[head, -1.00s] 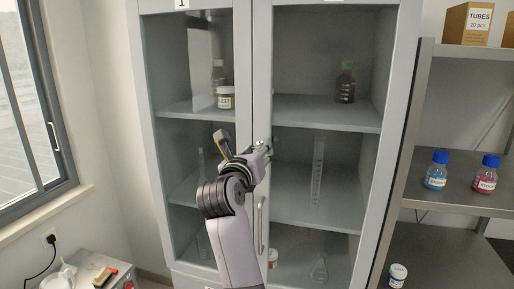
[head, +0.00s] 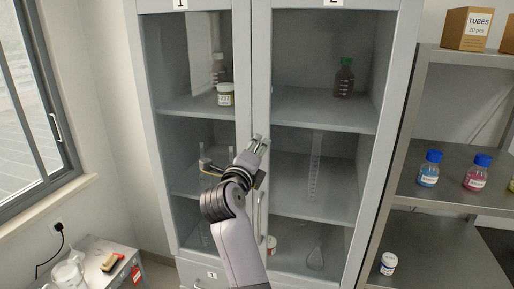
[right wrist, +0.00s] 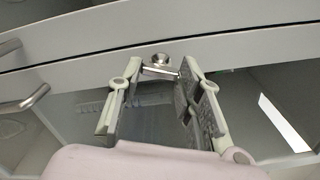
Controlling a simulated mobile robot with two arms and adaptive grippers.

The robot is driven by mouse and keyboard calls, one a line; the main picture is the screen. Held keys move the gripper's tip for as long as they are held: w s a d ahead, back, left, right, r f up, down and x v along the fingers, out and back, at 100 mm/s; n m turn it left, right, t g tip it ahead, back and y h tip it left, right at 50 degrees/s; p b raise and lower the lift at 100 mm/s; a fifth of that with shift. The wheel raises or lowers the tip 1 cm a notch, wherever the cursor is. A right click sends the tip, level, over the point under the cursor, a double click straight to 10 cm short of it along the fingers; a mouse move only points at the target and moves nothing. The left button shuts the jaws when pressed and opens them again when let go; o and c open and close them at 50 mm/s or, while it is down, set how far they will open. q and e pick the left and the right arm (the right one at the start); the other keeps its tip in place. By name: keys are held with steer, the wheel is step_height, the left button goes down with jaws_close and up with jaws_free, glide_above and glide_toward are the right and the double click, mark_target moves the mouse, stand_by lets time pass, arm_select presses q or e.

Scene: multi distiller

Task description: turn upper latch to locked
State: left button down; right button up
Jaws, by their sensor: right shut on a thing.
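The cabinet has two glazed doors meeting at a centre seam. The upper latch (right wrist: 160,61), a small round metal knob with a short lever, shows in the right wrist view at that seam. Its lever lies roughly crosswise between my fingertips. My right gripper (head: 260,143) is at the seam in the head view, and there it hides the latch. My left gripper is not in view.
A long vertical door handle (head: 260,215) is just below my gripper. Bottles and glassware stand behind the glass. A metal shelf (head: 440,190) with blue-capped bottles is at the right. A window is at the left, with a small white table (head: 95,278) below it.

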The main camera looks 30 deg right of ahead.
steer(key=shift+n, duration=2.2)
steer(key=o, duration=1.1)
steer(key=shift+a, duration=0.2)
steer(key=shift+o, duration=0.3)
steer(key=shift+d, duration=0.1)
steer(key=v, duration=0.7)
steer(key=shift+s, duration=0.2)
